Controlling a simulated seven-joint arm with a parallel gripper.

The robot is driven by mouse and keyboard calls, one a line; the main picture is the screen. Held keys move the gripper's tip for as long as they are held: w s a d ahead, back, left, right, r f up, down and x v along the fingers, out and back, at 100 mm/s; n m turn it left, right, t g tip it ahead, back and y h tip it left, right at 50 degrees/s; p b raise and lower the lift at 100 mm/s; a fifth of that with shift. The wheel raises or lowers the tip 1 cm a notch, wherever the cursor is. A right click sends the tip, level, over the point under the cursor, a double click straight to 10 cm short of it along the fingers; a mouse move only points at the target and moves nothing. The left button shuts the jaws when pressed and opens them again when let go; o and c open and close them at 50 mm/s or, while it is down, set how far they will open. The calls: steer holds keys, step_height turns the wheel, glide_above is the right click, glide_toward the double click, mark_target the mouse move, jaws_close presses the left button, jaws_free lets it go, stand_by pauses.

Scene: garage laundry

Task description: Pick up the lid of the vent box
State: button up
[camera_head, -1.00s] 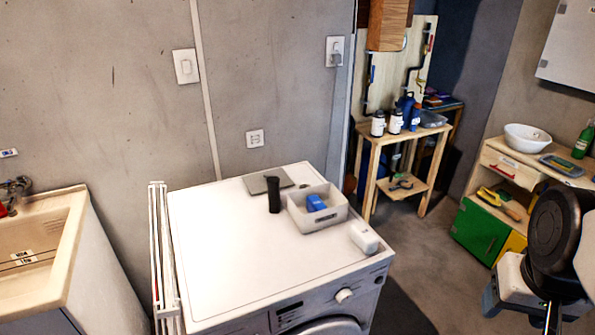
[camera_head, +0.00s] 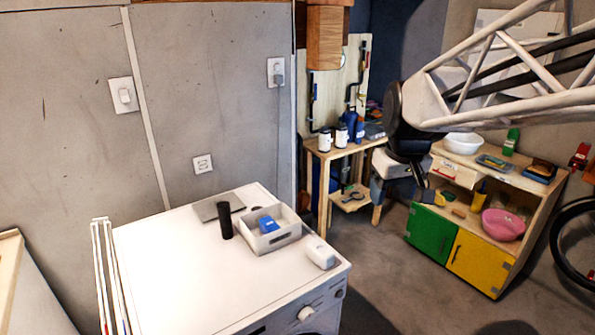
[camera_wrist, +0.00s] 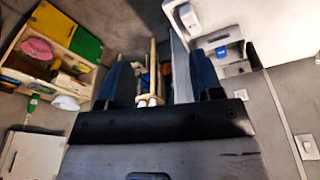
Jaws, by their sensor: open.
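No object in view is clearly marked as the vent box. An open light-grey box (camera_head: 283,240) with a blue item (camera_head: 267,224) inside stands on the white washing machine (camera_head: 180,270). A flat grey plate (camera_head: 219,206), possibly the lid, lies beside it near the back edge. In the wrist view the box (camera_wrist: 218,38) and blue item (camera_wrist: 220,51) show at the upper right. My gripper (camera_head: 402,190) is open and empty, out over the floor to the right of the machine, well apart from the box. Its two dark-blue fingers (camera_wrist: 160,84) stand wide apart in the wrist view.
A black cylinder (camera_head: 225,221) stands close beside the box and plate. A white rounded item (camera_head: 320,253) sits at the machine's right edge. A wooden shelf with bottles (camera_head: 325,140) and a cabinet with green and yellow doors (camera_head: 475,262) stand behind. The machine's left top is clear.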

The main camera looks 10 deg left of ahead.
steer(key=w+a+n, duration=0.3)
steer(key=w+a, duration=0.8)
steer(key=w, duration=0.3)
steer(key=n+g+y, duration=0.1)
steer(key=n+g, duration=0.1)
steer(key=n, duration=0.8)
glide_above(218, 198)
steer(key=d, duration=0.1)
steer(key=shift+s+f, duration=0.2)
steer(key=shift+f, duration=11.65)
steer(key=shift+a+f, duration=0.15)
steer(key=shift+f, duration=1.1)
steer(key=shift+f, duration=0.15)
